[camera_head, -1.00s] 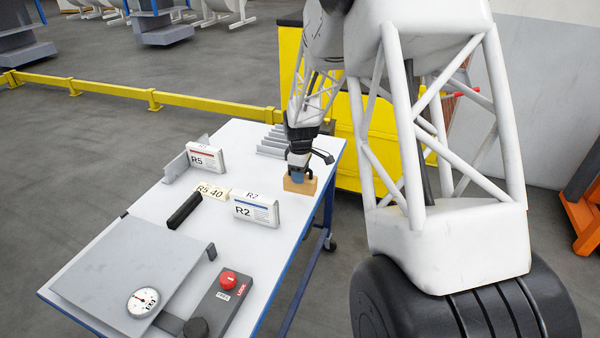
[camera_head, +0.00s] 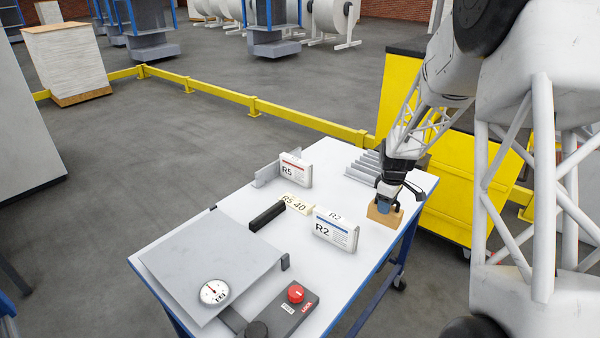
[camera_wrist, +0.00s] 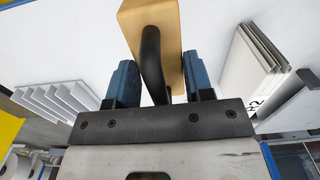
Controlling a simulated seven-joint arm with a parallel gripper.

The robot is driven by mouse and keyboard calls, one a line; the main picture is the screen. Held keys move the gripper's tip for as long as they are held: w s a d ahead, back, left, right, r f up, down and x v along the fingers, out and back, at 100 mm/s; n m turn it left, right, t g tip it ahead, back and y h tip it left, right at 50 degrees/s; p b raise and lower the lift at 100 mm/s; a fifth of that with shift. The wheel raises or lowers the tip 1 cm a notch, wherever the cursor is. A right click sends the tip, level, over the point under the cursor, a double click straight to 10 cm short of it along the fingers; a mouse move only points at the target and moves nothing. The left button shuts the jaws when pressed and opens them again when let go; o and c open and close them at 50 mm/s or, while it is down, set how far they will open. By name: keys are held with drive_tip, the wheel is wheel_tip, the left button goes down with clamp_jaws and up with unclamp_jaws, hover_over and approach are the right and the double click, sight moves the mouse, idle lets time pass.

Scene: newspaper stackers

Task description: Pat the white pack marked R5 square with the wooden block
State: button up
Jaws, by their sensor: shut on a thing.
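The white pack marked R5 (camera_head: 295,171), with a red stripe, stands upright on the table against a grey metal angle (camera_head: 265,176). My gripper (camera_head: 388,194) is at the table's right side, well to the right of that pack. It is shut on the black handle of the wooden block (camera_head: 384,216). In the wrist view the blue fingertips of my gripper (camera_wrist: 160,80) sit on either side of the handle, and the tan wooden block (camera_wrist: 173,32) is beyond them. I cannot tell whether the block touches the table. The R5 pack is not seen in the wrist view.
A white R2 pack (camera_head: 336,231) stands between block and front. An R5 40 card (camera_head: 296,204) and black bar (camera_head: 267,215) lie near the middle. A grey finned rack (camera_head: 364,164) is behind; a plate with dial (camera_head: 213,292) and red button (camera_head: 296,293) are in front.

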drive_tip(key=shift+w, duration=0.1)
drive_tip(key=w+a+r, duration=0.1)
drive_tip(key=w+a, duration=0.6)
drive_tip(key=w, duration=0.4)
drive_tip(key=w+a+r, duration=0.2)
drive_tip(key=w+a, duration=0.6)
drive_tip(key=w, duration=0.2)
drive_tip(key=shift+w+a+m, duration=0.3)
drive_tip(key=shift+w, duration=0.05)
drive_tip(key=shift+f, duration=0.2)
drive_tip(key=shift+f, duration=3.3)
drive_tip(key=shift+w+a, duration=1.15)
drive_tip(key=shift+a, duration=0.05)
drive_tip(key=shift+d, duration=0.1)
